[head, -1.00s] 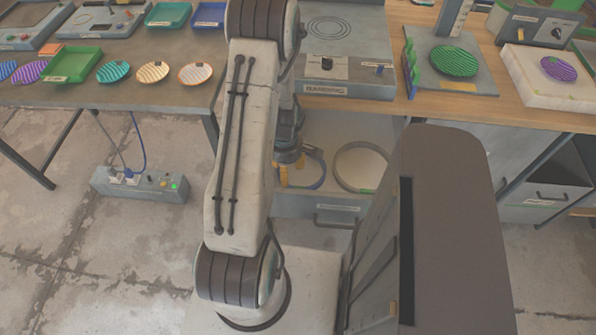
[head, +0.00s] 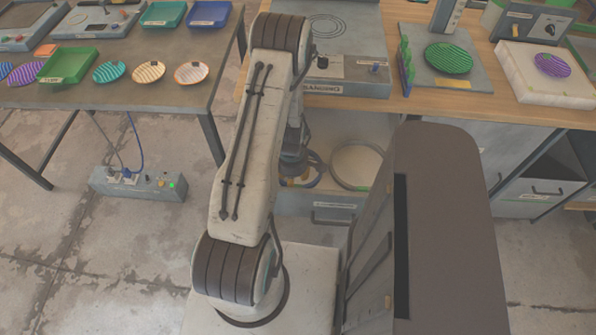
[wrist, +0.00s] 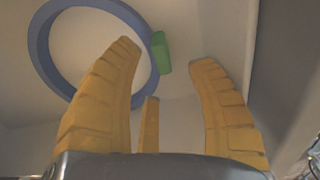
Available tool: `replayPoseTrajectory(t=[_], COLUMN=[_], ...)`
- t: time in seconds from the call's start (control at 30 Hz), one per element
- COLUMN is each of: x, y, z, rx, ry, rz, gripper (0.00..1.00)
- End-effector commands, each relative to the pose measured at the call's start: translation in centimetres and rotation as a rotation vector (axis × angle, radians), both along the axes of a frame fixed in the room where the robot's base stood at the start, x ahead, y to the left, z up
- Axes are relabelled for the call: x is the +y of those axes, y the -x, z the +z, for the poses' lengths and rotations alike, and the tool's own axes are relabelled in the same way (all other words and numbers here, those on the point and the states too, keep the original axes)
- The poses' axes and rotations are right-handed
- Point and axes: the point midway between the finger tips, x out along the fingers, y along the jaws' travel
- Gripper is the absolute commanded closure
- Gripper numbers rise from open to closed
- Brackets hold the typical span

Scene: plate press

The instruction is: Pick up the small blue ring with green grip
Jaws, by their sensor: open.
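The blue ring (wrist: 37,45) lies at the upper left in the wrist view, on a pale surface. Its green grip (wrist: 161,53) stands out from its right side and appears between the tips of my fingers. My gripper (wrist: 164,60) is open, with yellow fingers spread and nothing held. The left finger overlaps the ring's lower right edge in the picture; I cannot tell whether they touch. In the head view the blue ring (head: 317,167) is partly hidden behind my arm, inside an open drawer (head: 320,203).
A larger pale ring (head: 357,167) lies to the right in the same drawer. The drawer front with its handle and the bench (head: 420,104) above bound the space around my gripper. A power box (head: 137,184) is on the floor at left.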

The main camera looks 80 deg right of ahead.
Motion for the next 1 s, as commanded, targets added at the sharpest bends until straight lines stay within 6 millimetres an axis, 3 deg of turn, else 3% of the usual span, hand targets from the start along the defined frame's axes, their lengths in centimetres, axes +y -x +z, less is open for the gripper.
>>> replayPoseTrajectory(t=[0.27, 0.63, 1.0], x=[0.1, 0.0, 0.0], y=[0.0, 0.0, 0.0], z=[-2.3, -2.6, -2.6], rx=[0.000, 0.000, 0.000], ry=[-0.002, 0.000, 0.000], rz=[0.000, 0.000, 0.000], gripper=[0.48, 0.46, 0.80])
